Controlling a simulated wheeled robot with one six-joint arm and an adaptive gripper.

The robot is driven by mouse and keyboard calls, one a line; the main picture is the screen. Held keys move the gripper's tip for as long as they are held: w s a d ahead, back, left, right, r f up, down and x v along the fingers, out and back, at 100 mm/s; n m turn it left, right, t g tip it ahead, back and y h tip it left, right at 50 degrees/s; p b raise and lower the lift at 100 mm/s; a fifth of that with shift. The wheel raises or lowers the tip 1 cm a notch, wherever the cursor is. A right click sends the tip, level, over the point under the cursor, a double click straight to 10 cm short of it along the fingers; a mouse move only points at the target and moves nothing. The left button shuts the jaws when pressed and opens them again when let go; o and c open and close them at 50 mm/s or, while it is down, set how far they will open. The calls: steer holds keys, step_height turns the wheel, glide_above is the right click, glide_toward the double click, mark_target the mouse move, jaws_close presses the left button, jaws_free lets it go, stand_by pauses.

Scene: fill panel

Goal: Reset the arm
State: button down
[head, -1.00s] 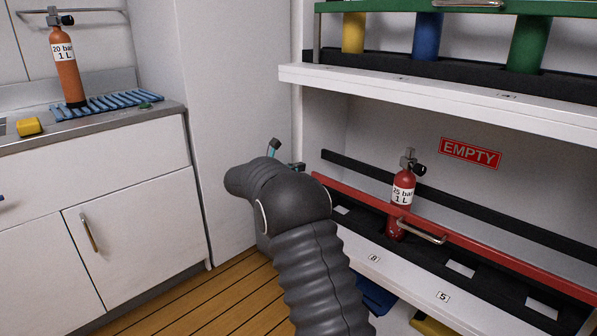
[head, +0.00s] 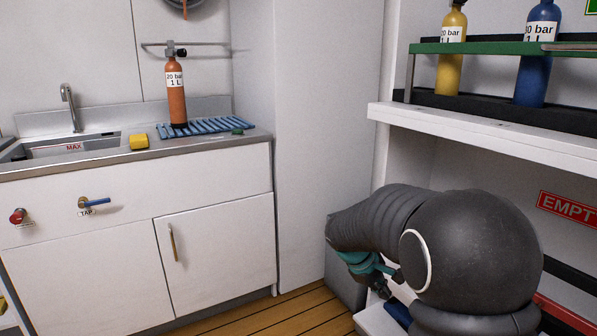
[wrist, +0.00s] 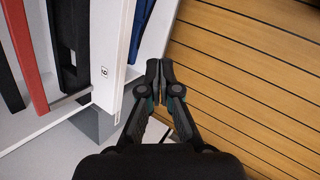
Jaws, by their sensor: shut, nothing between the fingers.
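My gripper (wrist: 159,80) shows in the wrist view with its two dark fingers together and nothing between them. It points down past the edge of the lower white shelf (wrist: 112,60), over the wooden floor (wrist: 245,70). In the head view my arm is folded at the lower right, and the gripper (head: 382,283) hangs partly hidden below the forearm. It is close to the front of the lower shelf.
An orange cylinder (head: 176,95) stands on a blue slatted mat (head: 213,125) by the sink (head: 70,147). Yellow (head: 450,70) and blue (head: 535,75) cylinders stand behind a green rail (head: 480,48). A red rail (wrist: 24,60) runs along the lower shelf. Floor beside the cabinet is clear.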

steer(key=s+a+r+m+t+y, duration=0.1)
steer(key=s+r+m+y, duration=0.1)
steer(key=s, duration=0.7)
steer(key=s+a+r+m+t+y, duration=0.1)
steer(key=s+r+m, duration=0.3)
steer(key=s, duration=0.6)
steer(key=s+a+r+m+t+y, duration=0.2)
steer(key=s+r+m+y, duration=0.1)
steer(key=s, duration=0.7)
steer(key=shift+a+r, duration=0.4)
steer(key=shift+r, duration=0.1)
steer(key=shift+s+a, duration=0.1)
